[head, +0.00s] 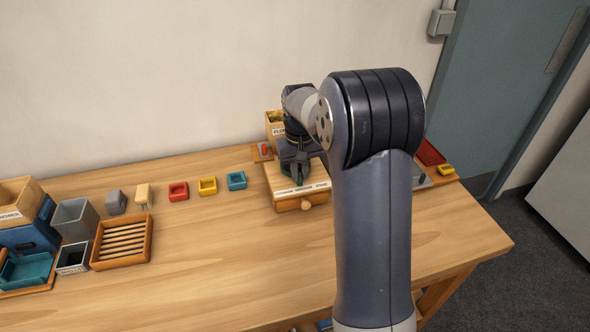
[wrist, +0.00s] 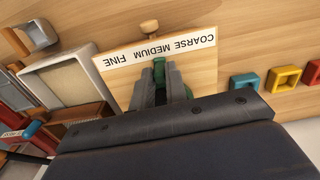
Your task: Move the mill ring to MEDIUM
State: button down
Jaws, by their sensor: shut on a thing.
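The mill is a wooden box (head: 317,197) with a white label strip (wrist: 160,49) reading COARSE, MEDIUM and FINE, upside down in the wrist view. A wooden knob (wrist: 149,26) sticks out of its front. The green mill ring (wrist: 159,64) is mostly hidden under my gripper. Its green tab lies between my fingers and points at about the word MEDIUM. My gripper (wrist: 164,72) is shut on this tab, and in the head view my gripper (head: 299,178) is over the mill top, just behind the label.
Red (head: 178,191), yellow (head: 208,186) and teal (head: 236,181) small trays stand left of the mill. A slatted wooden tray (head: 122,243) and bins are farther left. A wooden box (head: 273,118) stands behind the mill. The table front is clear.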

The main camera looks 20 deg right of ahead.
jog(key=shift+d+n, duration=0.35)
jog(key=shift+n, duration=0.25)
jog(key=c, duration=1.4)
grip_release()
notch_tip(320, 180, up, 11)
jog(key=shift+f, duration=0.1)
